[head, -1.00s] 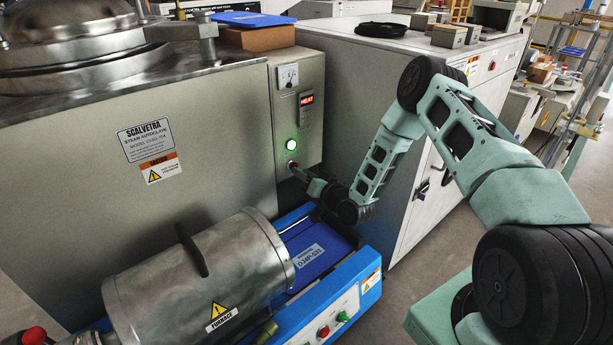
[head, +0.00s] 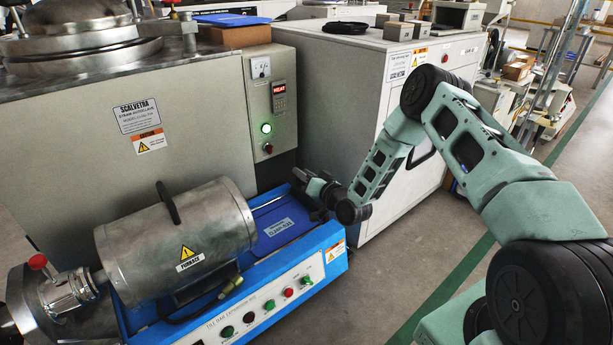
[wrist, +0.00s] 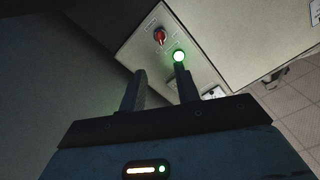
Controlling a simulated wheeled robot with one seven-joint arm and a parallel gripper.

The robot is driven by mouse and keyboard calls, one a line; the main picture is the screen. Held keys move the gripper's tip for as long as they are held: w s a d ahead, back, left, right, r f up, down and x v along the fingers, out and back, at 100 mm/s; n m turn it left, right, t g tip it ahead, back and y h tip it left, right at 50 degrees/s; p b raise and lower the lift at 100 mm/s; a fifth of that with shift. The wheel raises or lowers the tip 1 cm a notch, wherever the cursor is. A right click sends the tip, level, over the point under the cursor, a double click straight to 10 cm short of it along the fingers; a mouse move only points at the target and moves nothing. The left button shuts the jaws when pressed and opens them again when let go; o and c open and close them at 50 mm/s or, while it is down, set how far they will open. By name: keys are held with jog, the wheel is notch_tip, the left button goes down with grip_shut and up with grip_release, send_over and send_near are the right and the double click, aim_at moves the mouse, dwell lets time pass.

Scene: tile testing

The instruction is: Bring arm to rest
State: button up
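My gripper (head: 301,176) is in front of the autoclave's control panel, low and to the right of its red knob (head: 268,148). In the wrist view my gripper (wrist: 160,72) has its two dark fingers apart with nothing between them. The red knob (wrist: 160,36) shows beyond the fingertips, clear of them. A lit green lamp (wrist: 179,56) shows behind the right fingertip; the same lamp (head: 266,128) glows above the knob in the head view. My arm is bent, reaching in from the right.
The grey autoclave (head: 60,120) stands behind. A blue tile expansion machine (head: 330,262) with a steel furnace cylinder (head: 165,245) lies below and left of my gripper. A white cabinet (head: 335,90) stands behind my arm. Open floor (head: 400,270) lies at the lower right.

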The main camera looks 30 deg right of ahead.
dwell(0.5)
jog(key=s+a+r+n+g+p, duration=0.1)
jog(key=s+a+r+n+g, duration=0.2)
jog(key=a, duration=0.4)
jog(key=s+a+r+n+g+y+p, duration=0.1)
jog(key=s+a+r+g, duration=0.2)
jog(key=a+r, duration=0.3)
jog(key=s+a+r+n+g+p, duration=0.1)
jog(key=s+a+r+n+g, duration=0.2)
jog(key=a, duration=0.4)
jog(key=s+r+n+g+h+p, duration=0.1)
jog(key=s+r+g, duration=0.25)
jog(key=s, duration=0.85)
jog(key=s+r+n+g+h+p, duration=0.15)
jog(key=s+r, duration=0.35)
jog(key=s, duration=0.7)
jog(key=s+r+n+g+h, duration=0.25)
jog(key=s+r, duration=0.25)
jog(key=s, duration=0.7)
notch_tip(320, 180, up, 38)
jog(key=s+g+p, duration=0.1)
jog(key=p, duration=3.7)
jog(key=shift+m+y, duration=0.3)
jog(key=shift+m, duration=0.1)
